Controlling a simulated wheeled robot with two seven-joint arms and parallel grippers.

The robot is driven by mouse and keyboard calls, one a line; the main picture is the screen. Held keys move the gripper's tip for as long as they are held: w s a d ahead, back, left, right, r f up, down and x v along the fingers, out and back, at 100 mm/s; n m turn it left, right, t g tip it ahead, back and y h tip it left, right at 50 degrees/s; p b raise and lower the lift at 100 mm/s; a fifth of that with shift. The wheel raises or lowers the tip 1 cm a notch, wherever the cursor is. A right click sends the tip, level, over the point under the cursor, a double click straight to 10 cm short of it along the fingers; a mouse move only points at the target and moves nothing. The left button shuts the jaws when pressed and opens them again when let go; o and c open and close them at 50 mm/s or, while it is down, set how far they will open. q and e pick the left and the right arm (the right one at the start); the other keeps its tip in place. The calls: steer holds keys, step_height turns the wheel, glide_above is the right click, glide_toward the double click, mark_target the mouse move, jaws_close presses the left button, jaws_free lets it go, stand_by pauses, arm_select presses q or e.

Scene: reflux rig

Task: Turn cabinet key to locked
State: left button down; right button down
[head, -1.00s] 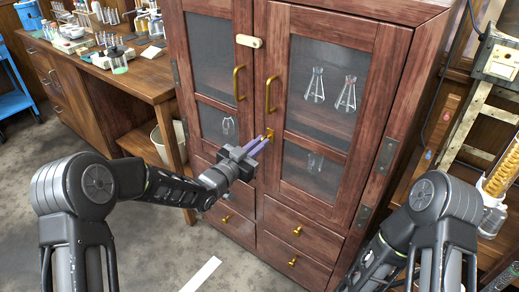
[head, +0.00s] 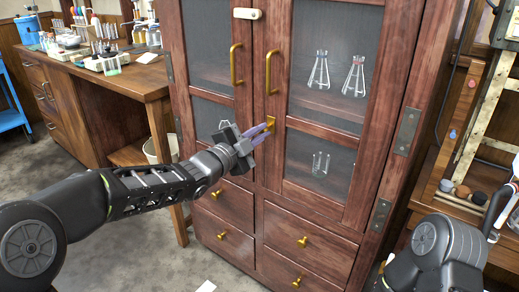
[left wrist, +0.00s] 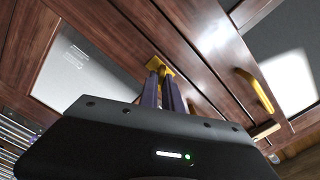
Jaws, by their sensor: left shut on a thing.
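The dark red wooden cabinet (head: 258,210) stands with both glass doors closed. A brass lock plate (head: 271,121) is on the right door's inner edge, below the handle; brass also shows at the lock in the left wrist view (left wrist: 155,62). My left gripper (head: 268,127) is at this plate, its purple fingers shut on the cabinet key. The fingertips (left wrist: 160,72) hide most of the key, so I cannot tell its turn angle. My right arm shows at the lower right, but its gripper is out of view.
Two brass door handles (head: 237,64) (head: 271,72) rise above the lock. A pale latch piece (head: 247,13) sits across the doors at the top. Drawers with brass knobs are below.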

arm_select(q)
steer(key=shift+f+m+b, duration=0.15)
steer(key=shift+m+b, duration=2.95)
steer(key=shift+b, duration=0.1)
arm_select(e)
step_height(320, 180, down, 8)
steer(key=w+d, duration=0.1)
steer(key=w, duration=0.1)
steer(key=shift+d+r+t, duration=0.15)
steer(key=shift+d+t, duration=0.05)
steer(key=shift+t, duration=0.1)
arm_select(q)
steer(key=c, duration=1.5)
jaws_free()
steer(key=shift+c, duration=0.2)
steer(key=v, duration=0.7)
steer(key=shift+s+a+p, duration=0.2)
steer(key=shift+s+p, duration=0.15)
steer(key=shift+p, duration=0.05)
arm_select(e)
steer(key=shift+s+r, duration=0.15)
steer(key=shift+r, duration=0.25)
